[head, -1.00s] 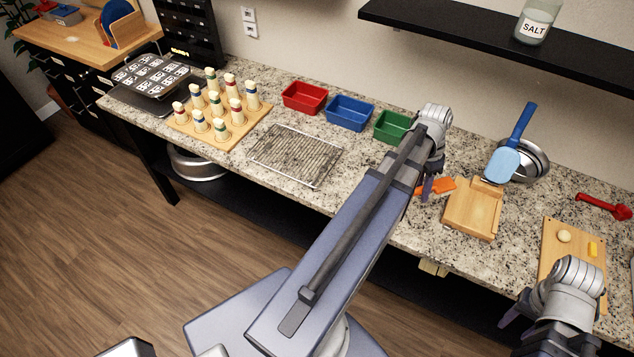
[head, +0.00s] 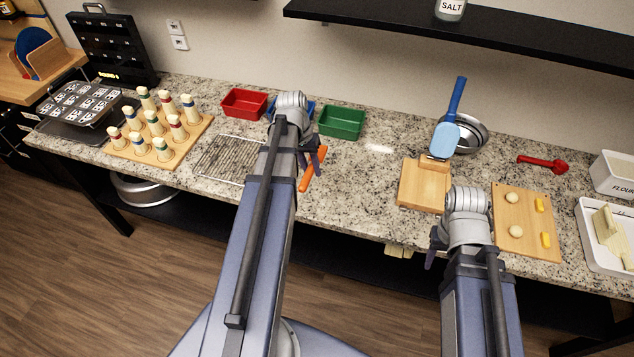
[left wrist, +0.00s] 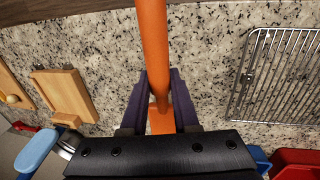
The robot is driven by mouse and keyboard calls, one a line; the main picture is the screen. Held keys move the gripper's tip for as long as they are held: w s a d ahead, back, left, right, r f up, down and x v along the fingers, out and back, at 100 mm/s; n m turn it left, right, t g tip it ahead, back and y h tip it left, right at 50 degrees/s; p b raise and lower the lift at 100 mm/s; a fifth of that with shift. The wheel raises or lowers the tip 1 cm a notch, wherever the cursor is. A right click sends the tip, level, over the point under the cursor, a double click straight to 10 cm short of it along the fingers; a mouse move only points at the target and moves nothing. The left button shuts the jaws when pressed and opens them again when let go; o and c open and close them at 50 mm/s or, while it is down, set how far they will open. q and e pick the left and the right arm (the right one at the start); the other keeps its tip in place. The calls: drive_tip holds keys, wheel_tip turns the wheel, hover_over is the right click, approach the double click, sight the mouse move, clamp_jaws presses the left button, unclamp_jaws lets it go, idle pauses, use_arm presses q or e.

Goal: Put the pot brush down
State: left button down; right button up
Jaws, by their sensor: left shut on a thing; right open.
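The pot brush (head: 312,172) shows as a long orange handle. My left gripper (head: 314,158) is shut on it over the worktop, between the wire rack and the wooden stand. In the left wrist view the orange handle (left wrist: 152,40) runs between the fingers of my left gripper (left wrist: 159,98) and out past the top edge. Its far end is out of that view, and I cannot tell whether it touches the counter. My right gripper (head: 432,258) is at the counter's front edge by the wooden stand, open, its fingers mostly hidden by the arm.
The speckled counter (head: 350,200) is clear right of the brush. A wire rack (head: 228,158) lies to the left. Red (head: 243,103) and green (head: 341,121) bins stand behind. A wooden stand (head: 422,188), a pan with a blue spatula (head: 445,138) and a dough board (head: 525,222) are right.

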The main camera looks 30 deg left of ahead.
sight(315, 197)
use_arm(q)
drive_tip(key=shift+s+a+f+b+x, duration=0.1)
drive_tip(key=shift+a+b+x, duration=0.2)
drive_tip(key=shift+b+x, duration=1.4)
drive_tip(key=shift+s+a+f+b+x, duration=0.15)
drive_tip(key=shift+a+b+x, duration=0.2)
drive_tip(key=shift+b+x, duration=1.35)
drive_tip(key=shift+s+a+r+b+x, duration=0.1)
drive_tip(key=shift+a+b+x, duration=0.2)
drive_tip(key=shift+b+x, duration=1.35)
drive_tip(key=c, duration=0.7)
unclamp_jaws()
drive_tip(key=shift+o, duration=0.2)
drive_tip(key=w+p+v, duration=0.1)
drive_tip(key=p+v, duration=1.1)
drive_tip(key=shift+s, duration=0.45)
drive_tip(key=shift+d, duration=0.1)
